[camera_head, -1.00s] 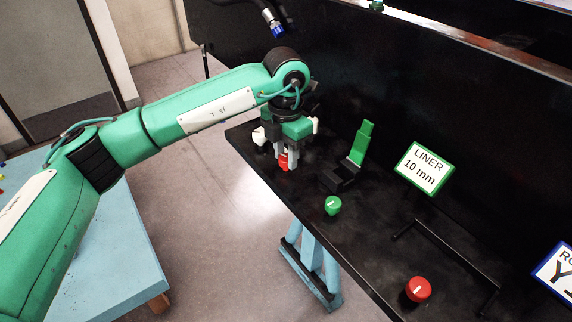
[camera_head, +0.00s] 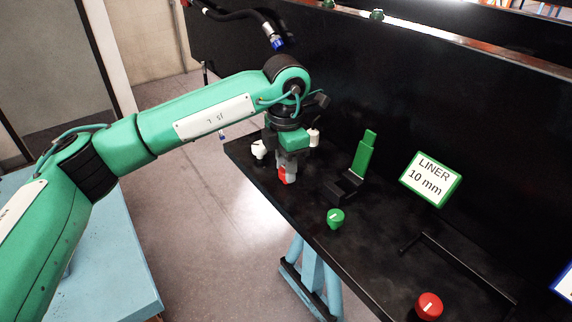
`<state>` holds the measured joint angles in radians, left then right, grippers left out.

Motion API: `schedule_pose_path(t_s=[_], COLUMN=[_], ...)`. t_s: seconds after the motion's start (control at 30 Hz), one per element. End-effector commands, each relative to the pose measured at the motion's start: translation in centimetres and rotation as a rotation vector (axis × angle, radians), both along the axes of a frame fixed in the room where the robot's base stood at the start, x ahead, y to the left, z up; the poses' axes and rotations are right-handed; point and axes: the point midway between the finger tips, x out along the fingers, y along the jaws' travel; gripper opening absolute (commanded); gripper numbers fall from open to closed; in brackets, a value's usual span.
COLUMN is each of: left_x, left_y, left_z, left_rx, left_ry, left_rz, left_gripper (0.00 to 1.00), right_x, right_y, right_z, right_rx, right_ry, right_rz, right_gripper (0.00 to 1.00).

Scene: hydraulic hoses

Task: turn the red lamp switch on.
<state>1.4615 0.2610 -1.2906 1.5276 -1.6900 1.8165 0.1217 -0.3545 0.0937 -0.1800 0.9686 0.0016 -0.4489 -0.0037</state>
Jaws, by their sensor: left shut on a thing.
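My left gripper (camera_head: 286,172) points down at the far left end of the black bench. It is shut on a small red knob (camera_head: 283,176), and its fingers hide most of that knob. A second red knob (camera_head: 430,305) with a white mark sits near the bench's front edge at lower right, clear of the gripper. The frames do not show which of the two is the lamp switch, nor a lit lamp. My right gripper is not in view.
A white knob (camera_head: 259,149) stands close beside the left gripper. A green knob (camera_head: 335,218), a black holder with an upright green plate (camera_head: 364,153), a LINER 10 mm sign (camera_head: 431,178) and a black rail (camera_head: 455,266) are to the right. A hose (camera_head: 272,30) hangs above.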

Motion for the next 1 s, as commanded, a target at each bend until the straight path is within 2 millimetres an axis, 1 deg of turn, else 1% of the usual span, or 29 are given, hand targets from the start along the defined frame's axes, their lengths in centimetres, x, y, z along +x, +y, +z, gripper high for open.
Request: schedule_pose_path(t_s=[0.03, 0.07, 0.1, 0.17, 0.43, 0.57, 0.67, 0.73, 0.77, 0.8, 1.0], left_x=[0.1, 0.1, 0.1, 0.1, 0.0, 0.1, 0.1, 0.1, 0.1, 0.1, 0.1], left_y=[0.0, 0.0, 0.0, 0.0, 0.0, 0.0, 0.0, 0.0, 0.0, 0.0, 0.0], left_z=[0.2, 0.2, 0.2, 0.2, 0.1, 0.9, 2.4, 4.0, 4.6, 5.6, 10.1], left_rx=[-0.002, -0.002, -0.002, -0.001, 0.0, -0.001, 0.0, -0.002, 0.0, -0.001, -0.001], left_ry=[-0.003, -0.003, -0.003, -0.003, -0.001, -0.003, -0.004, -0.005, -0.006, -0.006, -0.005], left_rz=[0.001, 0.001, 0.001, 0.001, 0.001, 0.001, 0.002, 0.002, 0.002, 0.001, 0.002], left_gripper=[0.08, 0.34, 0.42, 0.52, 0.52, 0.52, 0.52, 0.52, 0.52, 0.52, 0.52], right_x=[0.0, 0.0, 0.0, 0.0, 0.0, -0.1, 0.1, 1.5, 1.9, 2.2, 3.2], right_y=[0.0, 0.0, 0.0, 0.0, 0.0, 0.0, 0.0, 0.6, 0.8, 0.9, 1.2], right_z=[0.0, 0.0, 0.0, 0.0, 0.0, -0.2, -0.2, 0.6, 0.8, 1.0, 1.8], right_rx=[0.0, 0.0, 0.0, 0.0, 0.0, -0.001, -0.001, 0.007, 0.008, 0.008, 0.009], right_ry=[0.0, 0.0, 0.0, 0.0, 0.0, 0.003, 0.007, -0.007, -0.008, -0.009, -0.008], right_rz=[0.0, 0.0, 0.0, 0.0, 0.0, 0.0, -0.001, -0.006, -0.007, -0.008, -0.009], right_gripper=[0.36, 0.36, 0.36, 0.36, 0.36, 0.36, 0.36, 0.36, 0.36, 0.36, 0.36])
